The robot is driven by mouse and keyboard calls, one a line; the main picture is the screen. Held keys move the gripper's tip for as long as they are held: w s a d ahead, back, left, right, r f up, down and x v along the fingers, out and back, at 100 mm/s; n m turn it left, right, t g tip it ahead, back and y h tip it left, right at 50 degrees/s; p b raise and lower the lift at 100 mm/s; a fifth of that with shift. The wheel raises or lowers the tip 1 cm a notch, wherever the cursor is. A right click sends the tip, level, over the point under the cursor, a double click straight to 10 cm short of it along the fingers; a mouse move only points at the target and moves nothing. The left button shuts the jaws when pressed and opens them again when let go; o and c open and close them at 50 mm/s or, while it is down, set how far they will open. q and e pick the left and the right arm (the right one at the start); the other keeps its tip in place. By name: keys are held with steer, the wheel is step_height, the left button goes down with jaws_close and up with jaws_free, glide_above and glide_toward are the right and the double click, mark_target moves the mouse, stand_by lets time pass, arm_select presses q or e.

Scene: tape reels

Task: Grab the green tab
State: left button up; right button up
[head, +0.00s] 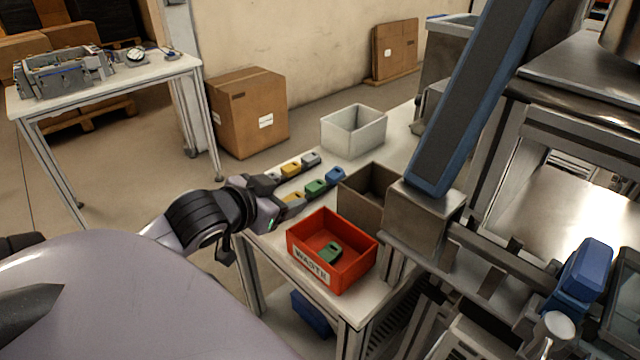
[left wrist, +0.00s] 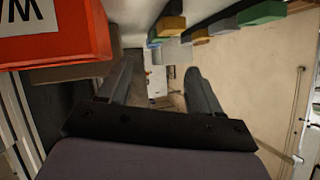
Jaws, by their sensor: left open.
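A green tab (head: 316,187) lies on the white table in the front row, between a yellow tab (head: 294,199) and a blue tab (head: 335,175). Another green tab (head: 330,252) lies inside the red WASTE bin (head: 302,265). My left gripper (head: 278,196) is open at the near left end of the tab rows, close to the yellow tab and apart from the green one. In the left wrist view, its open fingers (left wrist: 158,85) have nothing between them, and a green tab (left wrist: 262,12) shows at the top edge. My right gripper is not in view.
A back row has a yellow tab (head: 291,170) and a grey tab (head: 311,160). A white bin (head: 355,142) and a brown open box (head: 352,203) stand behind and right of the rows. A machine frame (head: 425,215) stands close on the right.

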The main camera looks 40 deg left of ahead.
mark_target(313, 187)
arm_select(q)
steer(key=shift+x, duration=5.4)
steer(key=c, duration=1.2)
